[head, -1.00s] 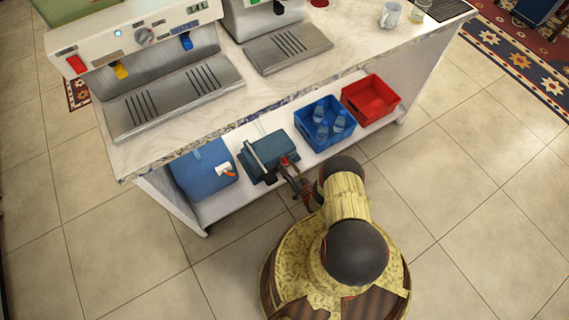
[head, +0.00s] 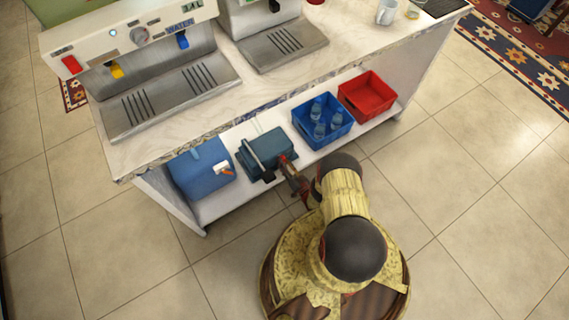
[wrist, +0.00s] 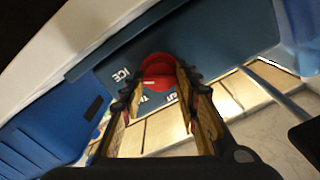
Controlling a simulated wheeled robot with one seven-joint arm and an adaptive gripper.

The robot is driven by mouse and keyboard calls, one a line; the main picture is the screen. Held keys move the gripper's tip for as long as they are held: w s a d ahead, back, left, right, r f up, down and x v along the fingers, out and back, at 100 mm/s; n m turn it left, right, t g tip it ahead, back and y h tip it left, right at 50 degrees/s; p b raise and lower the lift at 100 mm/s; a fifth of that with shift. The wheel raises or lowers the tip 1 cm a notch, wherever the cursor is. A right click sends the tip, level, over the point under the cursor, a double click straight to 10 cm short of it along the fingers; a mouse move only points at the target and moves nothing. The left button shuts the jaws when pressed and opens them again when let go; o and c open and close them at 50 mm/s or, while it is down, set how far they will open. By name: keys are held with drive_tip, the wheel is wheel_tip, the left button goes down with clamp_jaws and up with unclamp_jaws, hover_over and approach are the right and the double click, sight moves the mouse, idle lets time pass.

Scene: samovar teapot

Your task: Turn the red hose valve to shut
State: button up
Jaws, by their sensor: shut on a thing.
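The red valve (wrist: 158,72) is a round red knob with a pale mark. It sits on a dark blue-teal unit (wrist: 215,45) with white lettering, including "ICE". In the wrist view my gripper (wrist: 158,90) has one finger on each side of the knob, shut on it. In the head view the unit (head: 268,143) stands on the low shelf under the counter, and my gripper (head: 287,163) reaches its front right side. There the knob is mostly hidden by the gripper, with only a bit of red showing.
A blue box (head: 200,170) stands left of the unit on the shelf. A blue crate (head: 339,131) with several bottles and a red crate (head: 383,84) stand to the right. The counter edge (head: 205,140) overhangs the shelf. The tiled floor in front is clear.

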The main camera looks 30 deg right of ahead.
drive_tip(key=n, duration=0.5)
drive_tip(key=shift+n, duration=0.3)
drive_tip(key=n, duration=0.6)
drive_tip(key=shift+a, duration=0.15)
drive_tip(key=n, duration=0.6)
drive_tip(key=shift+a+f+n, duration=0.1)
drive_tip(key=shift+n, duration=0.2)
drive_tip(key=n, duration=0.5)
drive_tip(key=shift+s+f+n, duration=0.1)
drive_tip(key=shift+f+n, duration=0.05)
drive_tip(key=shift+n, duration=0.15)
drive_tip(key=o, duration=1.2)
drive_tip(key=shift+c, duration=0.2)
